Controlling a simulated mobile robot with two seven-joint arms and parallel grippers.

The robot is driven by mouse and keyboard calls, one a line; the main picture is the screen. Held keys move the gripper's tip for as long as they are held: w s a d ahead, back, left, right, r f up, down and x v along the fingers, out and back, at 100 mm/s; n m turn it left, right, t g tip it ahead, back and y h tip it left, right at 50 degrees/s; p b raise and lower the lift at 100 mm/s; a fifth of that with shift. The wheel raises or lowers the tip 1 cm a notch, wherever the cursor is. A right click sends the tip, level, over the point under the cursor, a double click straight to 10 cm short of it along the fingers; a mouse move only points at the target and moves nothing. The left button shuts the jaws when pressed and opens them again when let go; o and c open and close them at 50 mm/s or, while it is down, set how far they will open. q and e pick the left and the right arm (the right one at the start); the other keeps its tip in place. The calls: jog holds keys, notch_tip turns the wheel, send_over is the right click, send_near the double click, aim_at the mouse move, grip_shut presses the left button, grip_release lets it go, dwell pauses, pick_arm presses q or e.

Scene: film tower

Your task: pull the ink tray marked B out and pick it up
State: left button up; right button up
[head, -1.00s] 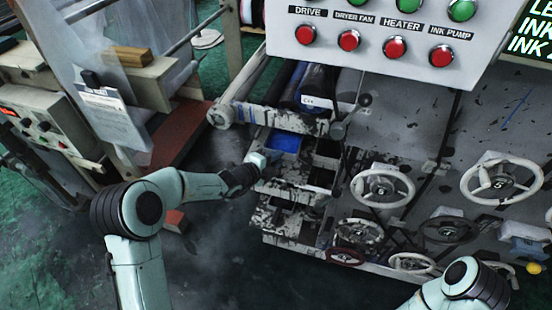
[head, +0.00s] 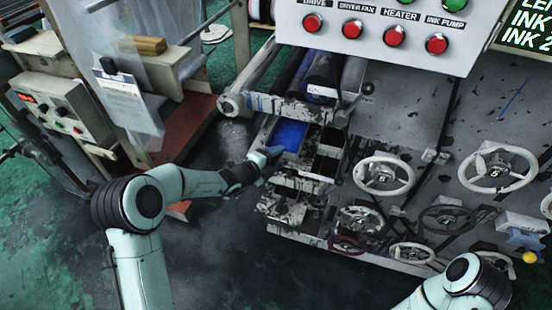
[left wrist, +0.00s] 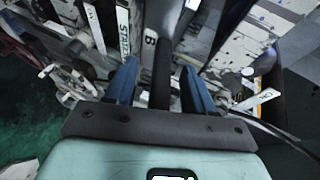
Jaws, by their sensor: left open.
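The ink tray marked B shows in the left wrist view as a pale front with a letter B (left wrist: 150,41). A dark upright bar (left wrist: 161,75), which looks like its handle, stands between the two blue fingers of my left gripper (left wrist: 160,88). The fingers are apart, with gaps on both sides of the bar. In the head view my left gripper (head: 266,156) is at the front of the tray stack, near a tray with blue ink (head: 290,135). The letter cannot be read there. My right arm enters at bottom right; its gripper is out of view.
Rollers (head: 322,76) sit above the trays. Several handwheels (head: 384,176) line the machine to the right. The button panel (head: 385,30) overhangs at the top. Another machine (head: 65,105) stands at left. The green floor between is mostly clear.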

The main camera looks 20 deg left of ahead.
pick_arm(q)
jog(key=shift+s, duration=0.1)
jog(key=v, duration=1.3)
jog(key=shift+s, duration=0.1)
